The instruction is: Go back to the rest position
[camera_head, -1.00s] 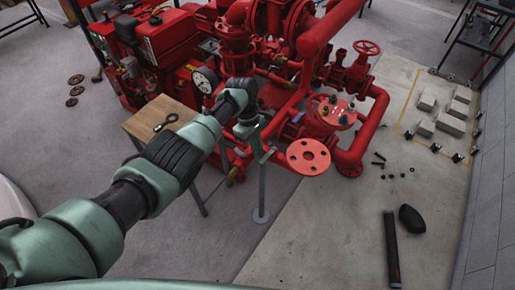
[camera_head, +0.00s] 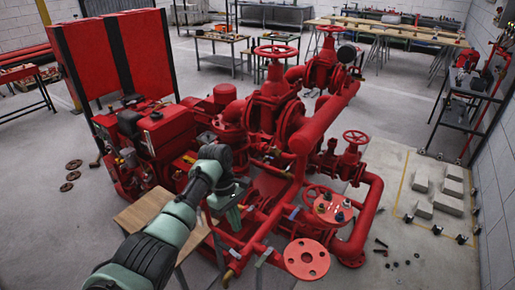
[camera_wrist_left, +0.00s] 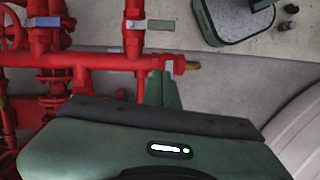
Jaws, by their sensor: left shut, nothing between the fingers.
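My left arm comes in from the bottom left of the head view and reaches up beside the red pump set (camera_head: 270,120). My left gripper (camera_head: 232,203) is shut and empty, pointing down in front of the red pipework. In the left wrist view the green gripper fingers (camera_wrist_left: 158,88) are together near a red pipe (camera_wrist_left: 90,62) with a brass end. I cannot tell whether they touch it. My right gripper is not in view.
A small wooden table (camera_head: 148,208) stands close beside my left arm, partly hidden by it. A red flange (camera_head: 306,259) sticks out at the front of the pump set. Grey blocks (camera_head: 447,203) lie on the floor at right. Open floor shows at left (camera_head: 50,230).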

